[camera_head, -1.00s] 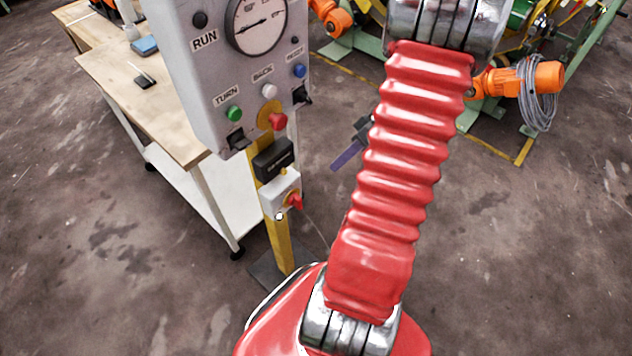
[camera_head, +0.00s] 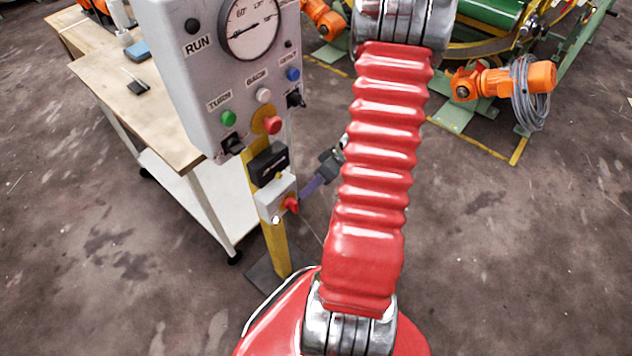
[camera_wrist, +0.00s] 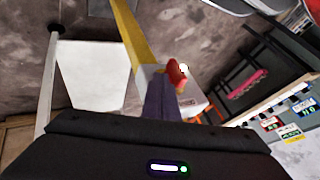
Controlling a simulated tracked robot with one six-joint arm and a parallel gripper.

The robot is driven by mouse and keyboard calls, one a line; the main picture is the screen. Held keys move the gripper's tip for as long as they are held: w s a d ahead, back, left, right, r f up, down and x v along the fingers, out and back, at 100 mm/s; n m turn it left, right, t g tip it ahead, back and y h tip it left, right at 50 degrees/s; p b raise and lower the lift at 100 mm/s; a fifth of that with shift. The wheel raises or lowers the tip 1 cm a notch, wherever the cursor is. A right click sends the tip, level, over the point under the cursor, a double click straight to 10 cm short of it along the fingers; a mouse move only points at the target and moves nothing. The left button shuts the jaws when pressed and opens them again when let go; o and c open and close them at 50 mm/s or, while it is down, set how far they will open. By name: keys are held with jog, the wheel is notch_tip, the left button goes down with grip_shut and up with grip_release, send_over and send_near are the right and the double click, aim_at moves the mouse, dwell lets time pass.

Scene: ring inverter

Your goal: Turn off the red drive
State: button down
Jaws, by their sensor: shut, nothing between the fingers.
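The red rotary switch (camera_head: 291,205) sits on a small white box (camera_head: 270,203) on the yellow post, below the grey control panel. In the wrist view the red knob (camera_wrist: 176,73) shows just beyond my fingertips. My gripper (camera_head: 304,193) has purple fingers that are shut and empty. The fingertips are beside the knob on its right in the head view. In the wrist view my gripper (camera_wrist: 160,97) partly covers the white box. I cannot tell whether the fingers touch the knob.
The grey control panel (camera_head: 190,85) with a gauge and coloured buttons overhangs the switch. A black box (camera_head: 268,163) and a red button (camera_head: 272,125) are just above it. A wooden workbench (camera_head: 110,75) stands left. Floor to the right is open.

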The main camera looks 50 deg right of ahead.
jog(key=shift+a, duration=0.85)
